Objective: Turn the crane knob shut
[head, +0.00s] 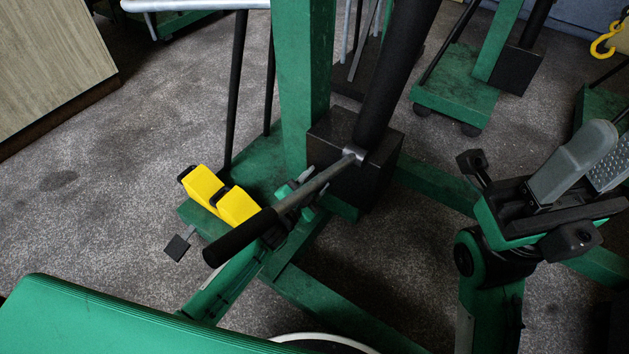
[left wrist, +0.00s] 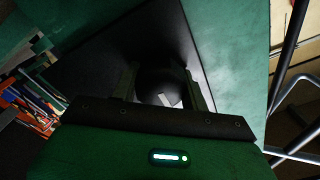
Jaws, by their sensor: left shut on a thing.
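The green crane (head: 303,80) stands in the middle of the head view, with a dark block (head: 345,165) at its post's foot. A pump handle with a black grip (head: 240,237) and a metal rod slopes across the front. My left gripper (head: 301,193) is behind this rod, close to the block, and partly hidden. In the left wrist view, its jaws are shut on a dark round knob (left wrist: 160,84) with a pale mark. The knob is hidden in the head view. My right gripper (head: 602,155) is at the right, open and empty, clear of the crane.
Two yellow blocks (head: 238,205) are just left of the handle. Green base legs (head: 435,187) run along the grey floor. Another green stand (head: 458,90) is behind, and a yellow hook (head: 602,42) hangs at the top right. A cabinet (head: 50,65) stands at the left.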

